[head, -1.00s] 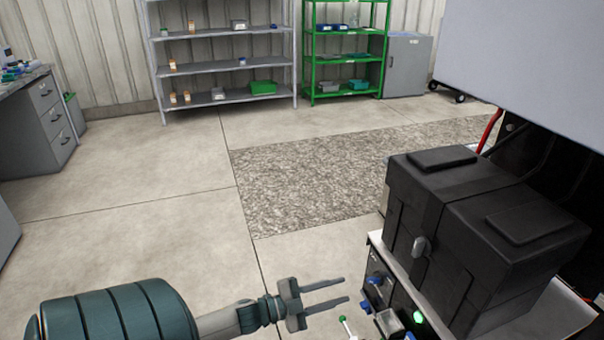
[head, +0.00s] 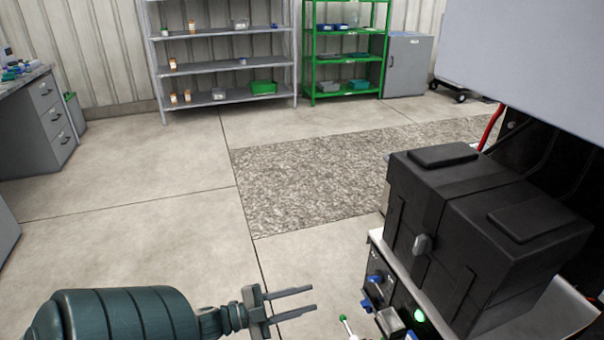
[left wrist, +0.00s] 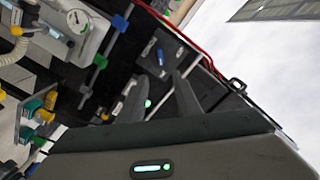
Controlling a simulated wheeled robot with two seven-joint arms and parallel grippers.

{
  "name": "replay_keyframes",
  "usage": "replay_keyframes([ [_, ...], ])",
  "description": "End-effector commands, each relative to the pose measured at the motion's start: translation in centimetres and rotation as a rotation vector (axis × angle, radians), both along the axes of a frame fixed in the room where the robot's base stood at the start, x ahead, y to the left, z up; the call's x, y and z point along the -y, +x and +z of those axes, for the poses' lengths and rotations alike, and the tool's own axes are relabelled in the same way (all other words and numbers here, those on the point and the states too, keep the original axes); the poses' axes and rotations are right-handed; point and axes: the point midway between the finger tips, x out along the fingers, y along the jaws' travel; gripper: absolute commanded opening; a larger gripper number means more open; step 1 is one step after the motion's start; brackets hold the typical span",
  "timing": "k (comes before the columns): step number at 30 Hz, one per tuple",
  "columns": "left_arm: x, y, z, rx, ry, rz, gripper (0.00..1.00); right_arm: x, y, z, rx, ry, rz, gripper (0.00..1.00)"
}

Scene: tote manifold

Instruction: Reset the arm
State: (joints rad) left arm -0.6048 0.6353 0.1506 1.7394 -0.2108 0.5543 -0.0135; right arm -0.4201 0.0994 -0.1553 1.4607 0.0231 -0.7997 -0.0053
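My left gripper (head: 311,298) is at the bottom middle of the head view, at the end of my teal arm. Its two grey fingers point right, are apart and hold nothing. It hangs to the left of the panel with blue knobs, with clear space between. In the left wrist view, its dark fingers (left wrist: 158,97) also stand apart, with the panel beyond them. My right gripper is not in view.
A black case (head: 470,235) stands on a light-topped unit at right. Its front panel has blue knobs (head: 375,279) and a lit green button (head: 419,315). A green-tipped lever (head: 343,318) is near my fingers. Grey shelving (head: 225,66) and green shelving (head: 345,52) are far back. Floor at left is clear.

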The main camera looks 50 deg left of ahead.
Motion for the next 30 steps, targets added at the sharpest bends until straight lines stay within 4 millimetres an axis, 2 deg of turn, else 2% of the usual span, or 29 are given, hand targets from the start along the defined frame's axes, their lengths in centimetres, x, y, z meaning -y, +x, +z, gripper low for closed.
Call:
replay_keyframes([
  [12,0.0,0.0,-0.2,-0.005,-0.003,0.005,0.3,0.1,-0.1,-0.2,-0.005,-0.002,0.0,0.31],
  [14,-0.1,0.0,-0.7,-0.017,-0.009,0.018,0.3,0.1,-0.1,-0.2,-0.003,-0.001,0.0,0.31],
  [17,-0.2,0.1,-2.4,-0.057,-0.032,0.064,0.3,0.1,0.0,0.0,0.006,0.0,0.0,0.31],
  [20,-0.4,-0.1,-5.7,-0.135,-0.069,0.139,0.3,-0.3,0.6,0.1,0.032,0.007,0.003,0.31],
  [23,0.1,-0.7,-10.3,-0.246,-0.122,0.236,0.3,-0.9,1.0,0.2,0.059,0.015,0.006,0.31],
  [24,0.5,-1.1,-12.5,-0.301,-0.145,0.277,0.3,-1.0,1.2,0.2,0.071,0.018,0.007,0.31],
  [26,1.5,-1.9,-15.8,-0.387,-0.183,0.337,0.3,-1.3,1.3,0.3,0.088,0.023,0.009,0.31],
  [30,5.4,-4.5,-23.4,-0.6,-0.264,0.451,0.3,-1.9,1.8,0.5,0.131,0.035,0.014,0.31],
])
